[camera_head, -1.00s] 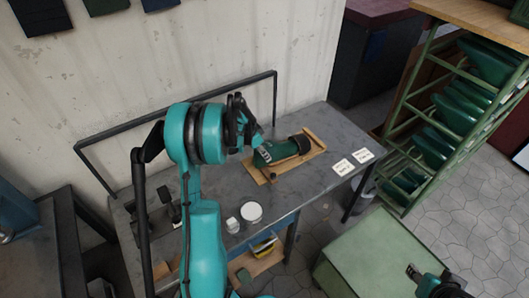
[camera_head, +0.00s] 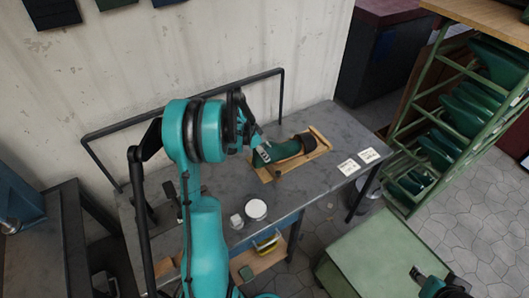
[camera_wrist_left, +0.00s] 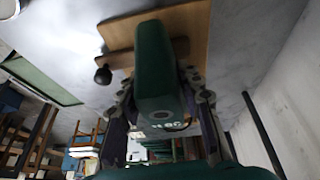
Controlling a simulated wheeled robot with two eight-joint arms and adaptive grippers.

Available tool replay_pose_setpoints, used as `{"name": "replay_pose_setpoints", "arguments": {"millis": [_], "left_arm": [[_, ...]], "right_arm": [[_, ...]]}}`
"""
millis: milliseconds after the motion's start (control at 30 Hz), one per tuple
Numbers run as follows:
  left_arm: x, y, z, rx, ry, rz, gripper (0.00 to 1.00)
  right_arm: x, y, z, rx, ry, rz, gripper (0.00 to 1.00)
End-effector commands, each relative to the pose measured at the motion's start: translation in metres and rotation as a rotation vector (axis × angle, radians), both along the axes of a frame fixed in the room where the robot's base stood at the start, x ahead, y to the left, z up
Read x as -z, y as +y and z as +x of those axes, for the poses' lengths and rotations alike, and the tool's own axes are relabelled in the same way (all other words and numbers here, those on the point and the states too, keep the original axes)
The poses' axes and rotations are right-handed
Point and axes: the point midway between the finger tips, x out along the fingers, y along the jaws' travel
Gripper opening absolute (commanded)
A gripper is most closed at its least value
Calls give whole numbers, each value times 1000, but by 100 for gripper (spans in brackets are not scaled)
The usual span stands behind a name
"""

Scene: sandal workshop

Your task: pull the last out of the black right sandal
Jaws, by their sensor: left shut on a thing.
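The green last (camera_head: 286,150) lies lengthwise on a wooden board (camera_head: 322,139) on the grey workbench. A dark band of the sandal (camera_head: 306,142) crosses its far right end; the rest of the sandal is hard to make out. My left gripper (camera_head: 262,154) is shut on the near left end of the last. In the left wrist view the green last (camera_wrist_left: 158,75) stands between both fingers (camera_wrist_left: 162,105), with small markings on its end face. My right gripper (camera_head: 418,277) shows only partly at the lower right, apart from the bench; its jaw state is unclear.
A round white-topped jar (camera_head: 256,209) and a small white container (camera_head: 236,221) stand near the bench's front edge. Two white cards (camera_head: 348,166) lie right of the board. A dark rail (camera_head: 190,102) runs along the back. A green rack (camera_head: 440,140) stands at the right.

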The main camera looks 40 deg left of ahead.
Motion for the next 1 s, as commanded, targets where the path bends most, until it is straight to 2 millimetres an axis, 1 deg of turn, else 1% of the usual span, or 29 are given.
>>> {"name": "replay_pose_setpoints", "arguments": {"millis": [200,633,1000], "left_arm": [[-1,3,-9,0,-1,0,7],[-1,4,-11,0,-1,0,7],[-2,11,-27,0,-2,0,7]], "right_arm": [[1,0,0,0,0,0,42],[1,0,0,0,0,0,42],[2,0,0,0,0,0,42]]}}
